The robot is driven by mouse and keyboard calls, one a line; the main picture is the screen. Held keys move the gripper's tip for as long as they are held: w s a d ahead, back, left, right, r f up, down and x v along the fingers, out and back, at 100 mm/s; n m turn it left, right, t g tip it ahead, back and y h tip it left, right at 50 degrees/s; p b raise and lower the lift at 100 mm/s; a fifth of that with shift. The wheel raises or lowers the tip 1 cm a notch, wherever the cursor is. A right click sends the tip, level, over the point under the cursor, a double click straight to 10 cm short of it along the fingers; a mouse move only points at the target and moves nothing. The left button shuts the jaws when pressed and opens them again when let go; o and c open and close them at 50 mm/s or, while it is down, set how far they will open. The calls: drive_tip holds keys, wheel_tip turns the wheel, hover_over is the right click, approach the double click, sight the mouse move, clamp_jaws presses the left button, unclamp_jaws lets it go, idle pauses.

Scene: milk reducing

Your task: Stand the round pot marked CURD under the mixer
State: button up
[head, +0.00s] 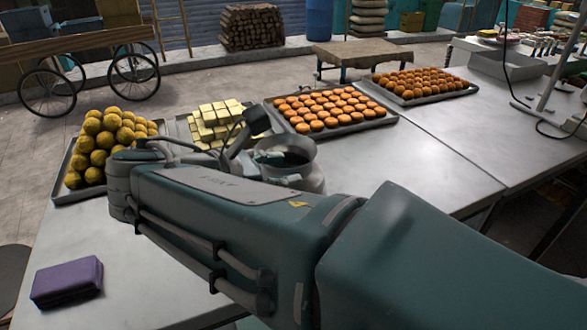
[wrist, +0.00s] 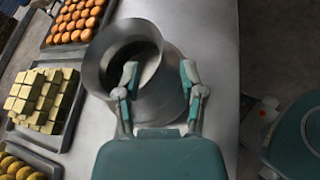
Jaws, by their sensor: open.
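A round grey metal pot (head: 298,160) with a wide flared rim stands on the metal table behind my arm, its lower part hidden. It also shows in the wrist view (wrist: 103,62). No CURD marking is readable. My gripper (wrist: 160,76) is open at the pot. In the wrist view its left finger overlaps the pot's mouth and its right finger lies by the pot's right side; I cannot tell whether they touch it. A stand with a pole (head: 552,65) and a cable, perhaps the mixer's, is at the right, partly cut off.
Trays of yellow balls (head: 100,140), pale blocks (head: 210,122) and orange sweets (head: 325,108) line the table's far side. Another sweets tray (head: 420,85) lies farther right. A purple box (head: 67,281) lies at front left. Bare tabletop (head: 440,150) extends to the pot's right.

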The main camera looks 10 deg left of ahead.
sight(305, 164)
drive_tip(key=x, duration=0.4)
drive_tip(key=shift+w+d, duration=0.2)
drive_tip(key=shift+w, duration=0.05)
drive_tip(key=shift+r, duration=0.1)
clamp_jaws()
